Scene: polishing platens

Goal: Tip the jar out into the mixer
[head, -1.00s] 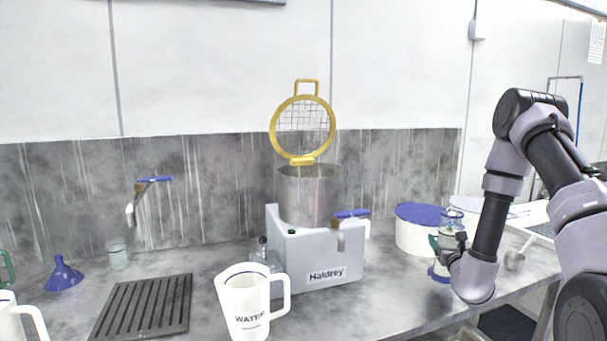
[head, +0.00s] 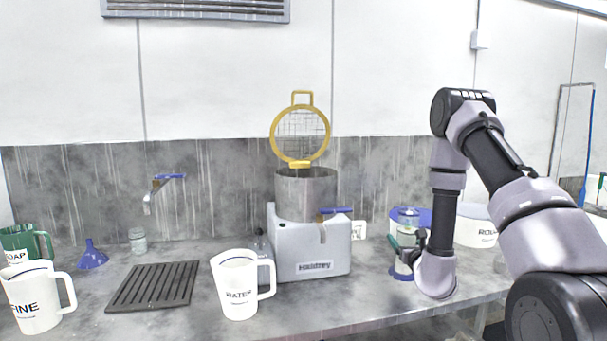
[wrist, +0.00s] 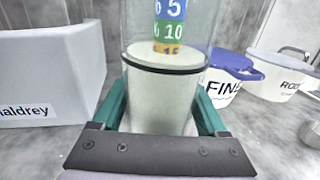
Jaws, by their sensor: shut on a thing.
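In the wrist view the jar (wrist: 165,90) shows a coloured 5, 10, 15 scale and pale contents below a dark line. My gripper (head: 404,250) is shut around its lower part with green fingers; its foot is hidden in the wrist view. The mixer (head: 310,250) is a grey machine labelled Haldrey, left of the jar. Its steel bowl (head: 306,198) is on top, with the yellow-rimmed mesh guard (head: 301,135) raised upright. The jar is apart from the mixer and lower than the bowl's rim.
Two white tubs stand behind the jar, one blue-lidded (wrist: 222,84) and one marked ROU (head: 475,233). A WATER jug (head: 237,290) stands front left of the mixer. A small bottle (head: 262,245) stands beside the mixer. A dark rack (head: 153,287) and FINE jug (head: 38,300) are further left.

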